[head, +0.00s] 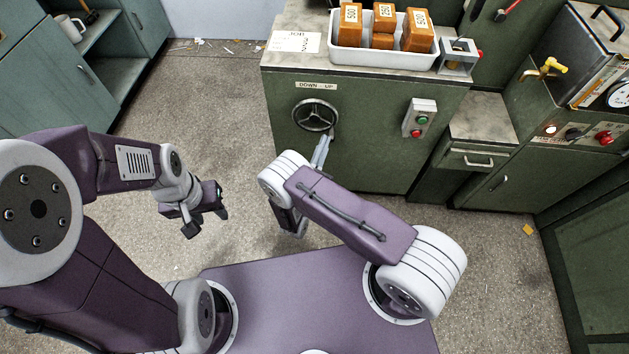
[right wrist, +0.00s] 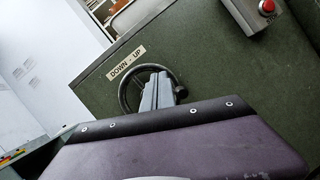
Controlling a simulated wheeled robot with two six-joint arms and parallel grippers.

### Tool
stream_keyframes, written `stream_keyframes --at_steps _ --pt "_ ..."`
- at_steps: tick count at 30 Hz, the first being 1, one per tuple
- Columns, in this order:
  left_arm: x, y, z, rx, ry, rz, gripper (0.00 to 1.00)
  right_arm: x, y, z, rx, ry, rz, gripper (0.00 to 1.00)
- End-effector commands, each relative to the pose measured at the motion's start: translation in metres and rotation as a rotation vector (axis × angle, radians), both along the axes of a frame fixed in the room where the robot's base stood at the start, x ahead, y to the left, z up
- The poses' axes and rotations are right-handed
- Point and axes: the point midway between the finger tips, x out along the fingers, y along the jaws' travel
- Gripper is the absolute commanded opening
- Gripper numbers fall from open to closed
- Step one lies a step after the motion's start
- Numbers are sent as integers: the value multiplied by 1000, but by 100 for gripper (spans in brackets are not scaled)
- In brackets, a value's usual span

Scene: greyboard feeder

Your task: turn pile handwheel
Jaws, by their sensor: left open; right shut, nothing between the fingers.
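The pile handwheel (head: 316,115) is a dark spoked wheel on the green cabinet front, under a "DOWN - UP" label (head: 316,86). It also shows in the right wrist view (right wrist: 123,94), partly hidden by my fingers. My right gripper (head: 325,142) is shut with nothing between its fingers. Its grey fingers reach up to the lower right part of the wheel; I cannot tell whether they touch it. In the right wrist view the fingers (right wrist: 158,88) overlap the wheel's right side near its handle. My left gripper (head: 207,226) is open and empty above the floor, left of the cabinet.
A control box (head: 419,118) with green and red buttons is right of the wheel. A white tray (head: 382,57) of brown blocks and a job sheet (head: 295,42) lie on the cabinet top. A drawer unit (head: 478,152) stands to the right. Open floor lies left.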

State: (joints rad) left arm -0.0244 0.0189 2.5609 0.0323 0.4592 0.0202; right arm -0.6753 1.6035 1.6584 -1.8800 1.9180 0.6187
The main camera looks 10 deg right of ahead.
Motion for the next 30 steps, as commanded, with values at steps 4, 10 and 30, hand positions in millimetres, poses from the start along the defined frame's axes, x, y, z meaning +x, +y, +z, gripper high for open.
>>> stream_keyframes --at_steps 4,10,30 --pt "1 0 -56 0 -1 0 42 -42 14 -121 -119 133 110 0" --pt "1 -1 -58 0 -2 0 42 -49 24 -129 -136 147 147 0" --pt "1 -1 -81 0 -1 0 42 43 -15 -92 -136 148 141 0"
